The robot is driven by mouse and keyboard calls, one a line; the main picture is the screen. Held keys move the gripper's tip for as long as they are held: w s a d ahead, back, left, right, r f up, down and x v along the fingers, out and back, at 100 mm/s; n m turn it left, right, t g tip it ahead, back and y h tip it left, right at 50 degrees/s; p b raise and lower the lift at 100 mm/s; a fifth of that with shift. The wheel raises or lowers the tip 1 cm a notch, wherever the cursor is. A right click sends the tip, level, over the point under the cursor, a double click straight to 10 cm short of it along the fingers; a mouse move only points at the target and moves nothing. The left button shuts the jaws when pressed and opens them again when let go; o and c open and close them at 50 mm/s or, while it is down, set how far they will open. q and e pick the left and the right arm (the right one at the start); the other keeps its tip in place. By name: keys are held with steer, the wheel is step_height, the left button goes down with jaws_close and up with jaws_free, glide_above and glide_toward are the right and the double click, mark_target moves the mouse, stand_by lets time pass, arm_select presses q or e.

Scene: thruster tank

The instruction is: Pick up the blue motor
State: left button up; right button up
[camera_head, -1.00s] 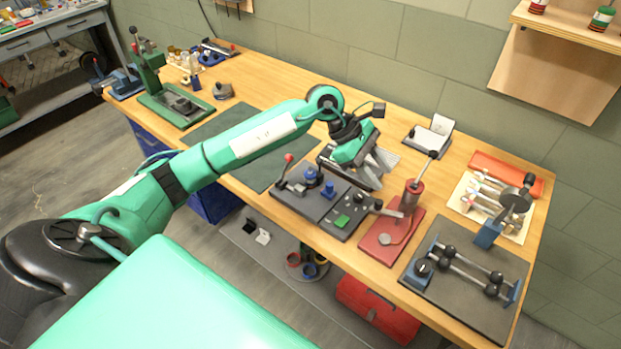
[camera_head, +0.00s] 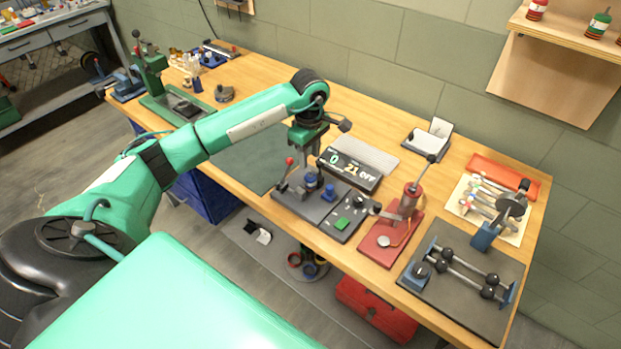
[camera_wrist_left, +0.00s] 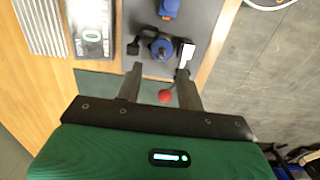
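The blue motor (camera_head: 311,182) stands on a dark grey fixture plate (camera_head: 300,206) near the front of the workbench. It also shows in the left wrist view (camera_wrist_left: 161,48), round and dark blue, just beyond the fingertips. My left gripper (camera_head: 309,168) points down over the motor. In the left wrist view its two fingers (camera_wrist_left: 159,73) are spread apart with nothing held between them. The head view does not show clearly whether the fingers touch the motor. My right gripper is in neither view.
A red-knobbed lever (camera_head: 290,161) stands beside the motor, and a smaller blue part (camera_head: 328,191) sits to its right. A display box (camera_head: 350,171) is behind. A red press (camera_head: 397,225) stands to the right. The green mat (camera_head: 245,158) is bare.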

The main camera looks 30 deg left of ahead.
mark_target(311, 179)
arm_select(q)
steer(key=shift+f, duration=0.5)
steer(key=shift+d+f+p, duration=0.1)
steer(key=shift+f+p, duration=0.2)
steer(key=shift+p, duration=0.1)
step_height(311, 179, down, 4)
steer(key=shift+s+d+p, duration=0.1)
steer(key=shift+d+p, duration=0.05)
steer(key=shift+p, duration=0.9)
steer(key=shift+f, duration=0.3)
steer(key=c, duration=0.7)
steer(key=shift+r, duration=0.1)
